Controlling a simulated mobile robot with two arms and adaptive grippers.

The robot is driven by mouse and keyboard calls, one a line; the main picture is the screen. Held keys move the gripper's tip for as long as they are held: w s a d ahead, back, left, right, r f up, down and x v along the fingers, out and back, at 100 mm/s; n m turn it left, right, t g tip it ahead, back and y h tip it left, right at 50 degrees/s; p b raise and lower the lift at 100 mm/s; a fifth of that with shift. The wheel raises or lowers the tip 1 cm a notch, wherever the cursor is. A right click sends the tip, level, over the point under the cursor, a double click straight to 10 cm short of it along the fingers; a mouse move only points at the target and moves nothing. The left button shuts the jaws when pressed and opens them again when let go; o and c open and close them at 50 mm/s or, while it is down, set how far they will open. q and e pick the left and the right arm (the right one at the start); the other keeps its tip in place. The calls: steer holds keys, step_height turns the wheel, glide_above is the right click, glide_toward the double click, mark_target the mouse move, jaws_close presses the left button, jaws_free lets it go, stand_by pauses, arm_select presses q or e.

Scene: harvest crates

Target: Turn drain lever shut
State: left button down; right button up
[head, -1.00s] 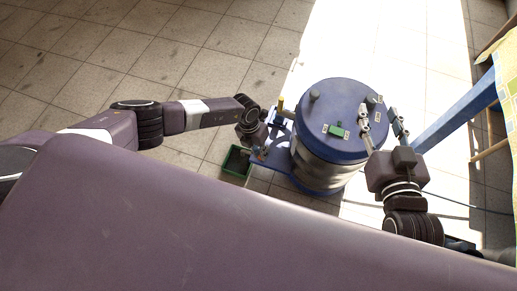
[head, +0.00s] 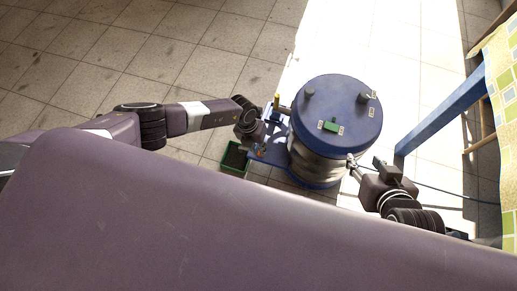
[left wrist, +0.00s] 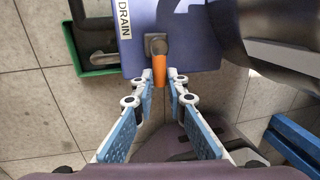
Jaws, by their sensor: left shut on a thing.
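The drain lever (left wrist: 158,69) is orange, on a grey pivot on a blue panel beside a DRAIN label (left wrist: 124,20). In the left wrist view it points down the picture, away from the panel. My left gripper (left wrist: 160,77) is shut on the lever, one fingertip on each side. In the head view my left gripper (head: 257,152) is at the blue base plate, left of the drum; its fingers are hard to make out there. My right gripper (head: 353,162) is beside the drum's lower right side; its fingers are too small to judge.
A blue-lidded metal drum (head: 319,168) stands on the tiled floor. A green open bin (head: 233,172) is below the panel, to its left. A blue post (head: 440,110) and a cloth-covered table (head: 504,85) are at right. Floor behind the drum is clear.

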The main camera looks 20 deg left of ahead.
arm_select(q)
steer(key=c, duration=1.9)
jaws_free()
steer(key=shift+c, duration=0.2)
steer(key=shift+r, duration=0.15)
step_height(320, 180, up, 12)
steer(key=a, duration=0.2)
steer(key=shift+a+f, duration=0.15)
steer(key=shift+f, duration=0.1)
